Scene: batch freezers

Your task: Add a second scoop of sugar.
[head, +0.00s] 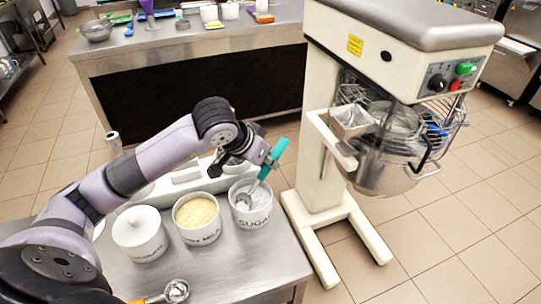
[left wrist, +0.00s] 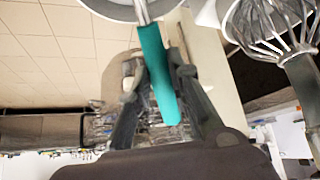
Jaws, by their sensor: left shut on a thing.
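The white sugar canister (head: 251,218), labelled SUGAR, stands open near the right end of the steel table and holds white sugar. My left gripper (head: 268,163) is above it, shut on the teal handle of a scoop (head: 279,150). The scoop is tilted, and its metal end reaches down inside the canister mouth. I cannot tell how much sugar is in it. In the left wrist view the teal handle (left wrist: 158,75) lies between the two fingers of the gripper (left wrist: 155,85). My right gripper is in neither view.
An open canister of yellowish powder (head: 197,236) and a lidded white canister (head: 142,247) stand left of the sugar. An orange-handled scoop (head: 176,291) lies at the table's front. A mixer (head: 324,150) with a caged bowl (head: 385,178) stands right; floor separates it from the table.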

